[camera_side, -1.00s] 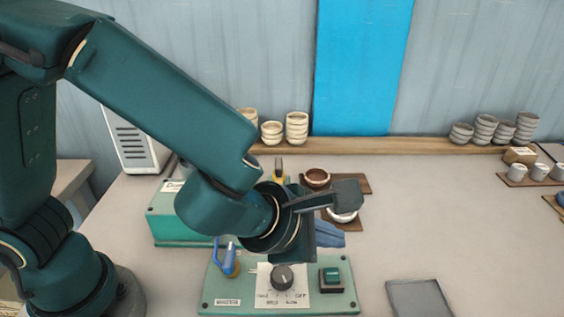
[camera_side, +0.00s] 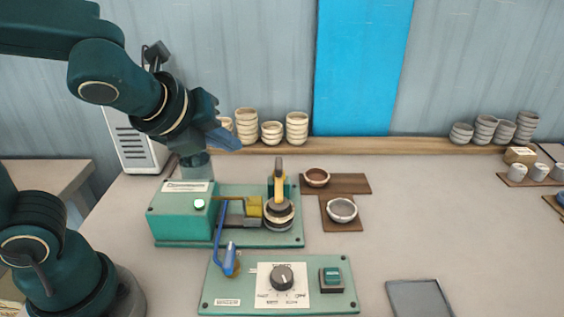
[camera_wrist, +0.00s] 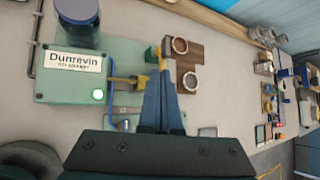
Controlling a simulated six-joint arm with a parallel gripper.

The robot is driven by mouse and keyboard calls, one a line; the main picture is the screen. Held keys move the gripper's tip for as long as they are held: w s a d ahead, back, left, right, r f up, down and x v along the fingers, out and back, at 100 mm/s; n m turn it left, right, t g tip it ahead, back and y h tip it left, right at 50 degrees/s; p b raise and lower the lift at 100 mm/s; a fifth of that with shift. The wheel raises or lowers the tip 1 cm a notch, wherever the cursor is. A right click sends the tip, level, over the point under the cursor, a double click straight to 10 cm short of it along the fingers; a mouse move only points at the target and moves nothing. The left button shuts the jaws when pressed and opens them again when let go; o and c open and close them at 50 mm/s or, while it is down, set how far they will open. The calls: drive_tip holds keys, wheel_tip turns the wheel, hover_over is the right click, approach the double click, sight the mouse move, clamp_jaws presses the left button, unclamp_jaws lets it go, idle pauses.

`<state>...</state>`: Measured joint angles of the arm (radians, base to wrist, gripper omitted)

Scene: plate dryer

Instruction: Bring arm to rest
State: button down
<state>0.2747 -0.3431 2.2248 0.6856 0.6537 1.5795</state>
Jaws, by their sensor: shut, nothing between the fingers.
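My gripper (camera_side: 226,141) is raised at the upper left in the side view, above the back of the green machine (camera_side: 170,222). It is shut and holds nothing. In the wrist view my gripper's fingers (camera_wrist: 160,75) lie together, pointing up the picture. The machine shows there with its label and a lit round button (camera_wrist: 98,95). A dark round part (camera_side: 279,214) with a yellow-handled piece stands at the machine's right end.
A green control panel (camera_side: 230,298) with a dial (camera_side: 282,277) and a switch (camera_side: 331,277) is in front. A brown bowl (camera_side: 316,177) and a grey bowl (camera_side: 342,210) sit on wooden boards. Stacked cups (camera_side: 297,126) stand on the back shelf. A grey tray (camera_side: 420,298) lies at front right.

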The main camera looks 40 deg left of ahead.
drive_tip(key=s+d+f+n+g+h, duration=0.1)
drive_tip(key=s+n, duration=0.4)
drive_tip(key=n, duration=0.8)
drive_tip(key=s+d+f+n+g+h, duration=0.1)
drive_tip(key=s+n, duration=0.4)
drive_tip(key=n, duration=0.8)
drive_tip(key=shift+s+f+g+h, duration=0.3)
drive_tip(key=shift+f+g, duration=0.2)
drive_tip(key=shift+g, duration=0.1)
idle(4.5)
